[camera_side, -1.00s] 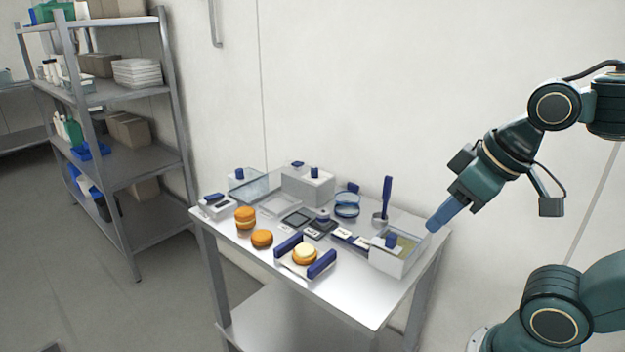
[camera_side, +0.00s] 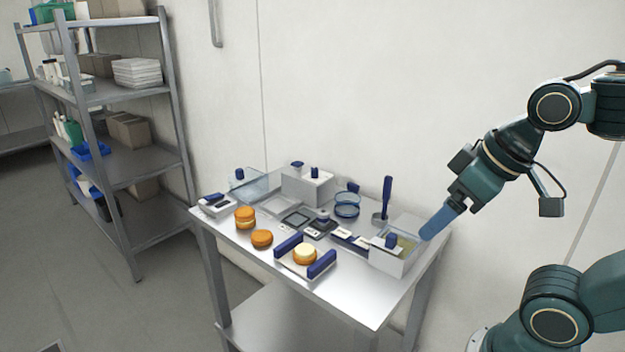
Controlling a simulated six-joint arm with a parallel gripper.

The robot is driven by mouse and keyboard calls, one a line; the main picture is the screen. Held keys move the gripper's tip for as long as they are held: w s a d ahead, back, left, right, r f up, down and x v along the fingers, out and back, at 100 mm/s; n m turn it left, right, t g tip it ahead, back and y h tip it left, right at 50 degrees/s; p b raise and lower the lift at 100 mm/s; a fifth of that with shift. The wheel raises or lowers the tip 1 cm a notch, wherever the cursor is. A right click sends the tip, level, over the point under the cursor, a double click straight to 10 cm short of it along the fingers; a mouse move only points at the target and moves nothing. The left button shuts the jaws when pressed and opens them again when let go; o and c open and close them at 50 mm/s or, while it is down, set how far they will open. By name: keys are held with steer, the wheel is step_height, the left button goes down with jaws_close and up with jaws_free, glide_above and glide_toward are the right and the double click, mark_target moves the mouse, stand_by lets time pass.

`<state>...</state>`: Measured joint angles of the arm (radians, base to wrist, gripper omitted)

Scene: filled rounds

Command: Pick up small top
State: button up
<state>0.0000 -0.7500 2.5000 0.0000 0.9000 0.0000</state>
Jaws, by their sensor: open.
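A small orange-brown round (camera_side: 262,239), which looks like a single top, lies on the white table (camera_side: 365,300) near its front left. A taller orange-brown round (camera_side: 245,218), seemingly two pieces stacked, stands just behind it. Another round with a pale cream upper face (camera_side: 305,254) sits between two dark blue guides (camera_side: 322,264). Which of these is the small top is not fully clear. My gripper (camera_side: 424,236) has blue fingers, is open, and hangs at the table's right end, far right of the rounds. The gap between the fingers is hidden from this side.
A white open bin (camera_side: 390,268) with a blue-handled thing stands just below and left of my gripper. A blue-handled upright tool (camera_side: 385,198), glass dish (camera_side: 347,206), white box (camera_side: 307,186) and clear tray (camera_side: 250,190) line the back. The front right is clear.

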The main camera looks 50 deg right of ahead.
steer(key=w, duration=0.1)
steer(key=n+g+y, duration=0.2)
steer(key=n+y, duration=0.1)
steer(key=n, duration=0.6)
glide_above(273, 240)
steer(key=shift+d+f, duration=0.2)
steer(key=shift+f, duration=10.95)
steer(key=shift+w, duration=0.1)
steer(key=shift+f, duration=0.1)
